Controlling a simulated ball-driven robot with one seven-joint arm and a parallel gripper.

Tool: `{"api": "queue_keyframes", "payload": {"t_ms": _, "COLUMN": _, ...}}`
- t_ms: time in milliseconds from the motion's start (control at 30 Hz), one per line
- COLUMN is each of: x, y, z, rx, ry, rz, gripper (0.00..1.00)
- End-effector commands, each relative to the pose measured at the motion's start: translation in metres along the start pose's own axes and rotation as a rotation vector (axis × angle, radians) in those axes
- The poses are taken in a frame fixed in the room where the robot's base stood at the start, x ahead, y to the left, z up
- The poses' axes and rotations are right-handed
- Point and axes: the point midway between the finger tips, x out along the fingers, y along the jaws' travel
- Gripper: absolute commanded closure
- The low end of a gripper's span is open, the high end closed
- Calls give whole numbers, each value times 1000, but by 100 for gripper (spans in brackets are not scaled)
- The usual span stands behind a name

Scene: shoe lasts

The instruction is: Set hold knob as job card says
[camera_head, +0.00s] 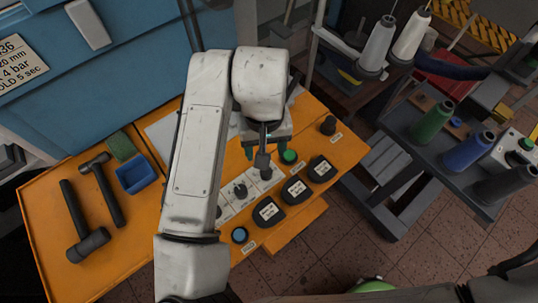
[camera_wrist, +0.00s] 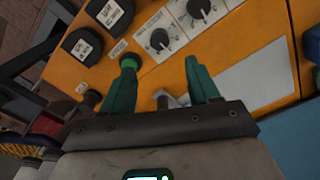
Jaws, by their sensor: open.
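The job card (camera_head: 18,65) on the blue machine front is cut off at the left; "36", "20 mm", ".4 bar" and "OLD 5 sec" show. A row of black knobs on white dial plates sits on the orange panel. The end knob (camera_wrist: 160,40) is beside the green button (camera_head: 289,156). The middle knob (camera_head: 240,190) also shows in the wrist view (camera_wrist: 198,8). Their labels are too small to read. My gripper (camera_wrist: 164,88) is open above the panel near the end knob, its green fingers apart. A grey lever-like piece (camera_wrist: 165,102) shows between them; contact is unclear.
A blue button (camera_head: 239,234) and a dark round knob (camera_head: 328,125) stand at opposite ends. Hammers (camera_head: 85,230) and a blue tray (camera_head: 136,174) lie left. Thread spools (camera_head: 432,122) stand on the right table.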

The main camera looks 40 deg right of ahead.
Motion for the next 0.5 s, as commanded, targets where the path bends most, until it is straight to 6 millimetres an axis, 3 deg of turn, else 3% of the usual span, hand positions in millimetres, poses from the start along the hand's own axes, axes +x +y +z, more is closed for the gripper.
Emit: {"api": "queue_keyframes", "payload": {"t_ms": 500, "x": 81, "y": 1, "z": 0, "rx": 0, "ry": 0, "rz": 2, "gripper": 40}}
